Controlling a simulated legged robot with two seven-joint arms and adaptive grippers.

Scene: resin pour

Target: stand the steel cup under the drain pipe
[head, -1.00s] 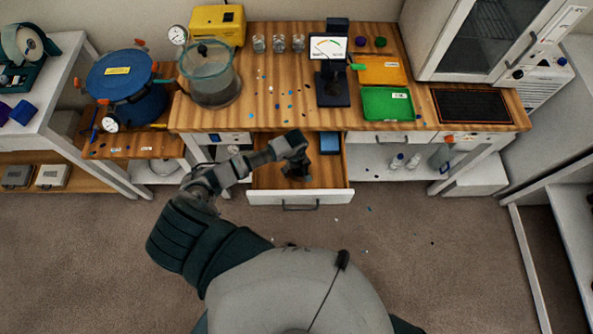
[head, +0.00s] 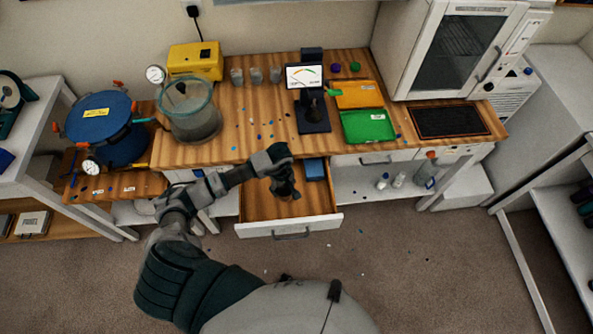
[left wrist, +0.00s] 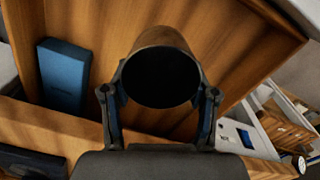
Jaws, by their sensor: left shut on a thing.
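The steel cup (left wrist: 160,48) shows in the left wrist view with its dark round mouth facing the camera; its outer wall mirrors the brown wood. My left gripper (head: 285,187) is shut on it, one finger on each side. Cup and gripper are over or inside the open drawer (head: 257,208) below the bench; whether the cup touches the drawer floor, I cannot tell. In the head view the gripper mostly hides the cup. I cannot clearly pick out the drain pipe. My right gripper is out of view.
A blue box (left wrist: 62,75) lies in the drawer. On the bench stand a glass vessel (head: 192,115), a meter (head: 305,76), small glasses, and orange and green trays (head: 368,127). A blue lidded pot (head: 100,118) stands on a lower shelf at left.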

